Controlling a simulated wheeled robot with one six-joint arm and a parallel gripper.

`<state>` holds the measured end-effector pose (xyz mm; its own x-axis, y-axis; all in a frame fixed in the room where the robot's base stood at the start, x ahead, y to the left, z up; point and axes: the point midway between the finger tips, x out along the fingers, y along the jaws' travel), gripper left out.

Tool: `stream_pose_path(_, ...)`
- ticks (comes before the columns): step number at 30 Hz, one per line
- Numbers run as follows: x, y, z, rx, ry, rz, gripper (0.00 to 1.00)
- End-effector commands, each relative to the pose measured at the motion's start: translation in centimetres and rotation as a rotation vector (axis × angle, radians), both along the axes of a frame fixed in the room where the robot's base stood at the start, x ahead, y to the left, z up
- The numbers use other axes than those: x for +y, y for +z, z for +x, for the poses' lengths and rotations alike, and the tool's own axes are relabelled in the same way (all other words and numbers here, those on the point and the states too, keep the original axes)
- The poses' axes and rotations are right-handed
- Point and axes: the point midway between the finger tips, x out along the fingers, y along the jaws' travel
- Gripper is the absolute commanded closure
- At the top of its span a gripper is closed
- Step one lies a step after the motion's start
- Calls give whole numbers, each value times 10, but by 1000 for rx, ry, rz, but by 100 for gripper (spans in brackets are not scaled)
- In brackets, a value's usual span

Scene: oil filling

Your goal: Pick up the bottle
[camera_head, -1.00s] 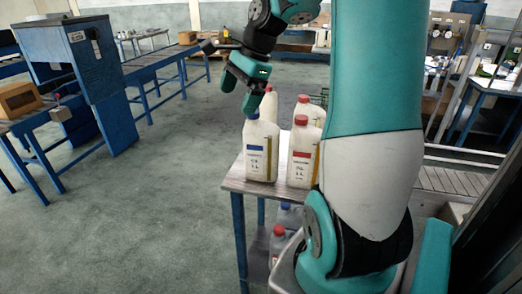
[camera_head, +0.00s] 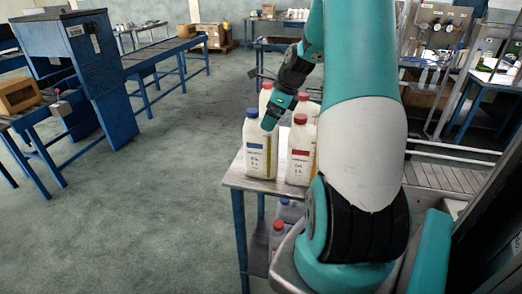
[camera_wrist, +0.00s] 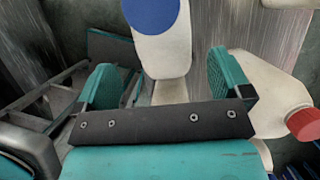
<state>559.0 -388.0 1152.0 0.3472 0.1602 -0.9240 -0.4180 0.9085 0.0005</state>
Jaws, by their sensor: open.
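Several white bottles stand on a small table (camera_head: 237,181). The front left bottle has a blue cap (camera_head: 259,150), and the front right one has a red cap (camera_head: 300,152). Two more stand behind them, partly hidden. My gripper (camera_head: 273,114) points down at the blue-capped bottle's top right side in the head view. In the wrist view my gripper (camera_wrist: 163,78) is open with its fingers apart. The blue-capped bottle (camera_wrist: 165,55) shows ahead of and between the fingers. A red-capped bottle (camera_wrist: 270,85) is just right of the right finger. Nothing is held.
Bottles with red and blue caps stand on a lower shelf (camera_head: 277,235) of the table, partly hidden by my arm. A blue conveyor machine (camera_head: 85,75) is at the left. The floor between is clear.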

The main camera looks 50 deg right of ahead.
Motion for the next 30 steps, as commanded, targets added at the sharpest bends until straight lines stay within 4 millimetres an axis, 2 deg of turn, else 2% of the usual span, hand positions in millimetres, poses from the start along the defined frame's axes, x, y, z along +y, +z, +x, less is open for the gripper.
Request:
stream_pose_path(5, 2, -9, 6, 1, 1, 3, 4)
stream_pose_path(15, 7, -49, 24, 2, 2, 2, 4)
stream_pose_path(22, 7, -51, 25, -1, 1, -1, 4)
stream_pose_path(23, 7, -51, 25, -1, 1, -1, 9)
stream_pose_path(30, 7, -51, 25, 0, 1, 0, 64)
